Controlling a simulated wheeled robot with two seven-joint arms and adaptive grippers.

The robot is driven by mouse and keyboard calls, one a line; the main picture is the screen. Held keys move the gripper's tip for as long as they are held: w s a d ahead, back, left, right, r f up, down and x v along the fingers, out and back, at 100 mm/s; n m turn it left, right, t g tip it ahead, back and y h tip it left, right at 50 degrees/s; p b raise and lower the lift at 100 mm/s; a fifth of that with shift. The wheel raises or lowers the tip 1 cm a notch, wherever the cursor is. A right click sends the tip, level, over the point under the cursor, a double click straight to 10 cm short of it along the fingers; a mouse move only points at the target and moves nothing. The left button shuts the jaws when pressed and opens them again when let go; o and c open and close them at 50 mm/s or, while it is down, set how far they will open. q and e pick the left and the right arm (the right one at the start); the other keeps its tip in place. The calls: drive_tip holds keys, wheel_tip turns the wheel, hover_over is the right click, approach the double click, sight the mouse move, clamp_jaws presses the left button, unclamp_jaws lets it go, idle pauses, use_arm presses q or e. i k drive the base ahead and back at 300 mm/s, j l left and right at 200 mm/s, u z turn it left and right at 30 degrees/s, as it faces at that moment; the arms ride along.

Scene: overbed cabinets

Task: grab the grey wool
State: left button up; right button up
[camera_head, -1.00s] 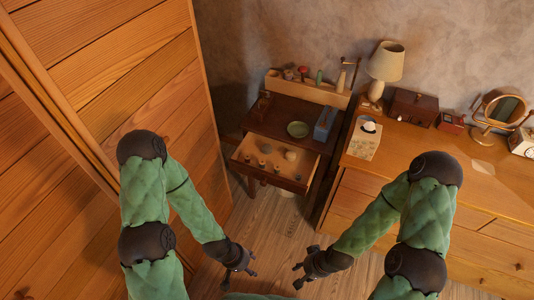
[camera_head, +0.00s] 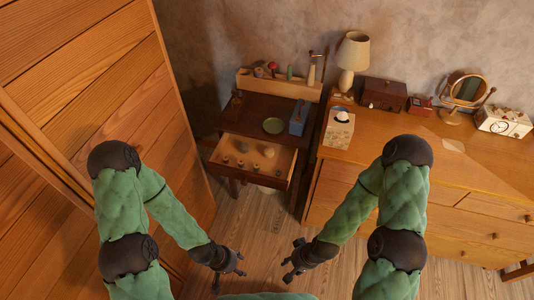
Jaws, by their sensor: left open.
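An open drawer (camera_head: 291,170) of the small dark table holds several small items. A pale greyish ball (camera_head: 268,152) lies towards the drawer's back right and may be the grey wool. A browner ball (camera_head: 242,147) lies to its left. Several small spool-like pieces (camera_head: 240,163) stand along the front. My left gripper (camera_head: 230,279) is open and empty, below and nearer than the drawer. My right gripper (camera_head: 290,262) is also open and empty, to the right of the left one. Both are well apart from the drawer.
On the dark tabletop (camera_head: 245,118) are a green plate (camera_head: 273,126) and a blue box (camera_head: 299,118). A tall wooden cabinet (camera_head: 90,70) flanks the left. Floor is clear between.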

sight(245, 148)
drive_tip(key=i+l, duration=0.15)
drive_tip(key=i+l+u, duration=0.35)
drive_tip(key=l+u, duration=0.15)
drive_tip(key=i+l+u, duration=0.2)
drive_tip(key=l, duration=0.25)
drive_tip(key=k, duration=0.1)
